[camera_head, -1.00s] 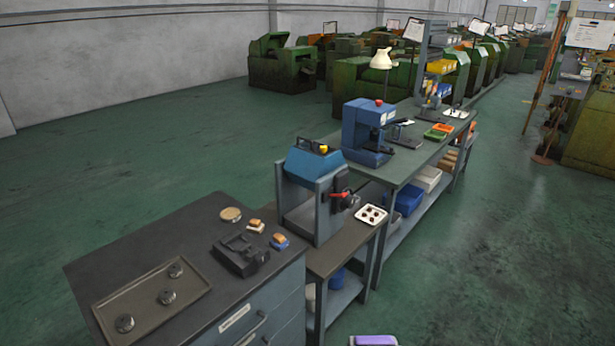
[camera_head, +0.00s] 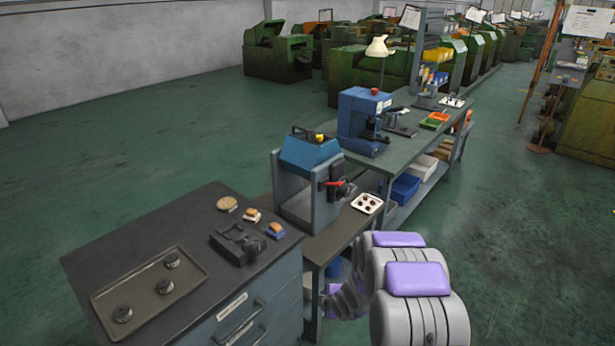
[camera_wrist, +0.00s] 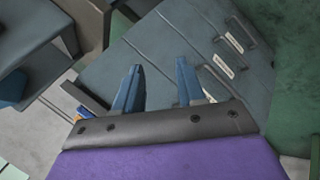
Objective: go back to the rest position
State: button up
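My gripper (camera_wrist: 160,88) shows in the wrist view with two blue fingers spread apart and nothing between them. It is open in front of the grey drawer cabinet (camera_wrist: 168,45), whose handles show at the right of that view. In the head view my grey and purple arm links show at the lower right, beside the cabinet (camera_head: 272,300) and the low bench; the fingers cannot be made out there.
On the cabinet top lie a tray (camera_head: 105,302) with round parts, a dark vise (camera_head: 238,243) and small brushes. A blue machine (camera_head: 308,170) stands on the low bench behind, near a white tray (camera_head: 367,203). Green floor (camera_head: 490,240) is clear at right.

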jog(key=s+d+r+m+g+h, duration=0.2)
jog(key=s+d+r+m, duration=0.3)
jog(key=s+r, duration=0.4)
jog(key=s+d+r+m+g+h, duration=0.2)
jog(key=s+d+r+m, duration=0.4)
jog(key=r, duration=0.6)
jog(key=s+a+r+m+g, duration=0.1)
jog(key=s+r+m, duration=0.1)
jog(key=s, duration=0.8)
jog(key=s+a+r+m+g, duration=0.1)
jog(key=s+r, duration=0.4)
jog(key=s, duration=0.5)
jog(key=s+a+r+m+g+y, duration=0.1)
jog(key=s+r+m+g, duration=0.1)
jog(key=s, duration=0.8)
jog(key=r+m, duration=0.1)
jog(key=m, duration=0.1)
jog(key=shift+s+r+m+g, duration=0.2)
jog(key=shift+m+g, duration=0.2)
